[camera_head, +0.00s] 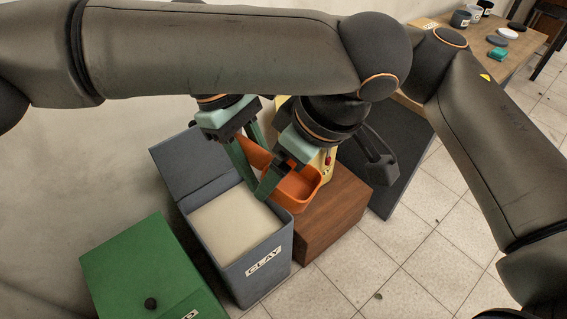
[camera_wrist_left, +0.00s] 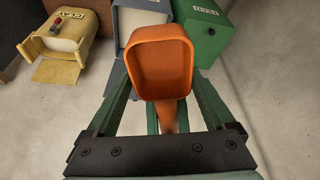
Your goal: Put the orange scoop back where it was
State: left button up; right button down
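The orange scoop (camera_head: 300,188) hangs in front of the grey clay bin's right rim, bowl to the lower right and handle to the upper left. In the left wrist view the scoop (camera_wrist_left: 160,62) lies ahead of the palm, bowl open to the camera. My left gripper (camera_wrist_left: 165,108) has its green fingers closed around the handle, whose end is hidden. In the head view two wrists and green fingers overlap beside the scoop. My right gripper is among them, but its fingers cannot be told apart clearly.
The grey clay bin (camera_head: 287,244) stands open with pale contents. A green bin (camera_head: 135,262) is to its left. A brown wooden block (camera_head: 340,215) and a yellow clay container (camera_wrist_left: 75,36) are to its right. A table (camera_head: 520,50) with small items stands at the back right. Tiled floor in front is clear.

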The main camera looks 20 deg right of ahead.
pick_arm(q)
jog(key=shift+d, duration=0.1)
jog(key=c, duration=1)
pick_arm(e)
jog(key=shift+a, duration=0.1)
pick_arm(q)
jog(key=shift+w, duration=0.1)
jog(key=shift+c, duration=0.5)
pick_arm(e)
jog(key=c, duration=0.8)
grip_release()
jog(key=o, duration=0.3)
